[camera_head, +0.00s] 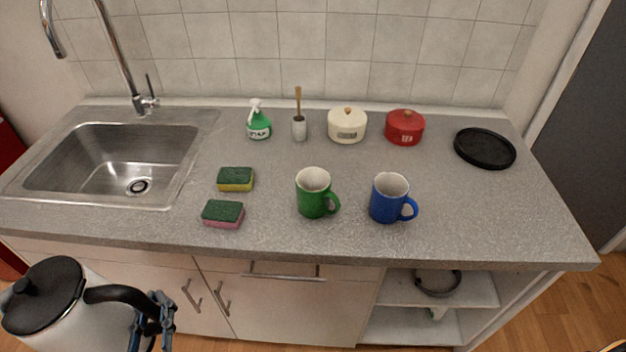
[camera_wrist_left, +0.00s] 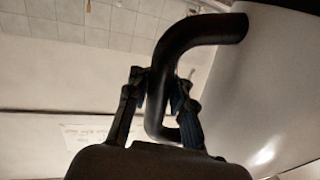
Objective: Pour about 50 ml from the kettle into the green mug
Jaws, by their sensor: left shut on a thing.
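The kettle (camera_head: 84,318) is white with a black lid and a black handle, at the lower left of the head view, in front of the counter. My left gripper (camera_head: 152,318) is shut on its handle. In the left wrist view the fingers (camera_wrist_left: 160,98) close on the black handle (camera_wrist_left: 178,62), beside the white kettle body (camera_wrist_left: 268,90). The kettle looks about upright; its spout is not clear to see. The green mug (camera_head: 313,194) stands upright on the counter, handle to the right, well apart from the kettle. My right gripper is out of view.
A blue mug (camera_head: 389,199) stands right of the green mug. Two sponges (camera_head: 235,179) lie to its left, near the sink (camera_head: 118,165). A spray bottle (camera_head: 258,122), brush cup (camera_head: 299,129), cream pot (camera_head: 347,127), red pot (camera_head: 405,129) and black plate (camera_head: 485,147) stand behind.

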